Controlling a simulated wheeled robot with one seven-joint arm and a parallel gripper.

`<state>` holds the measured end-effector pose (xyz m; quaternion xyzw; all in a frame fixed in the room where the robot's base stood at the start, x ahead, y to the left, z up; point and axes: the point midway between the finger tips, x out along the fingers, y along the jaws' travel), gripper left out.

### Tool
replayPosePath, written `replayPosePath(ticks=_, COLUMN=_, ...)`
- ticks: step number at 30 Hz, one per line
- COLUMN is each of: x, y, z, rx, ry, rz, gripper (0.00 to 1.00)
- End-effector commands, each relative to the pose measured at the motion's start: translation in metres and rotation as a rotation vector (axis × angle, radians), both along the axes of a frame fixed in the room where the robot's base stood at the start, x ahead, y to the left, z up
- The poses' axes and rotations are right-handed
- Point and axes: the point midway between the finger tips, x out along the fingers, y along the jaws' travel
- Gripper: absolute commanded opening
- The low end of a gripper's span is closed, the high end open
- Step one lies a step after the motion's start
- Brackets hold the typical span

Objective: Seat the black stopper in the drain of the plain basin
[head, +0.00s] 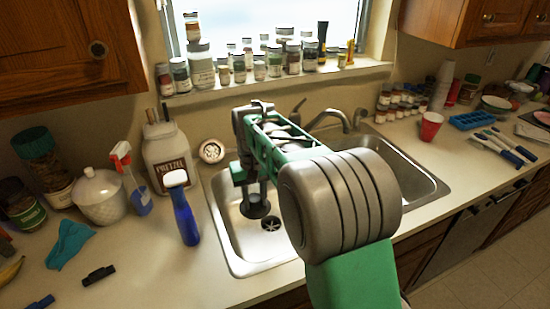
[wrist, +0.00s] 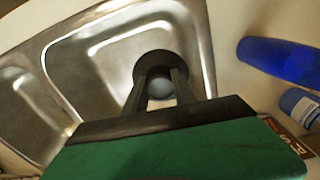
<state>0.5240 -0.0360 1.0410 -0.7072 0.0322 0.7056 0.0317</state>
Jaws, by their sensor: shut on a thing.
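My gripper (head: 255,190) points down into the left basin (head: 240,240) of the steel double sink and is shut on the black stopper (head: 256,207). The stopper is a dark round disc held above the basin floor. The drain (head: 270,224) shows just below and to the right of the stopper in the head view, uncovered. In the wrist view, my gripper's fingers (wrist: 160,85) close around a grey round knob, with the black disc (wrist: 153,60) beyond them. The drain cannot be made out there. Part of the right basin (head: 415,180) is hidden behind my arm.
A blue spray bottle (head: 184,212) stands just left of the sink, with a pretzel jar (head: 170,158) behind it. The faucet (head: 335,120) rises behind the sink. A red cup (head: 431,127) stands to the right. The basin floor around the drain looks clear.

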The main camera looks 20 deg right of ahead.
Motion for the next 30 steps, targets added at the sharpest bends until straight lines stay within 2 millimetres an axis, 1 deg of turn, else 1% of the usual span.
replayPosePath(ticks=1, x=0.019, y=-0.012, z=0.013, rx=0.001, ry=0.005, rz=-0.025, gripper=0.00)
replayPosePath(ticks=3, x=0.045, y=-0.029, z=0.016, rx=0.000, ry=0.004, rz=-0.058, gripper=0.00)
replayPosePath(ticks=6, x=0.077, y=-0.054, z=0.013, rx=0.001, ry=0.004, rz=-0.104, gripper=0.00)
replayPosePath(ticks=9, x=0.101, y=-0.075, z=0.005, rx=0.001, ry=0.003, rz=-0.141, gripper=0.00)
replayPosePath(ticks=12, x=0.115, y=-0.090, z=-0.004, rx=0.000, ry=0.004, rz=-0.164, gripper=0.00)
replayPosePath(ticks=16, x=0.122, y=-0.098, z=-0.011, rx=0.000, ry=0.002, rz=-0.177, gripper=0.00)
replayPosePath(ticks=23, x=0.122, y=-0.098, z=-0.013, rx=0.000, ry=0.002, rz=-0.177, gripper=0.00)
replayPosePath(ticks=27, x=0.119, y=-0.096, z=-0.015, rx=0.000, ry=0.002, rz=-0.182, gripper=0.00)
replayPosePath(ticks=30, x=0.119, y=-0.096, z=-0.026, rx=0.000, ry=0.003, rz=-0.181, gripper=0.00)
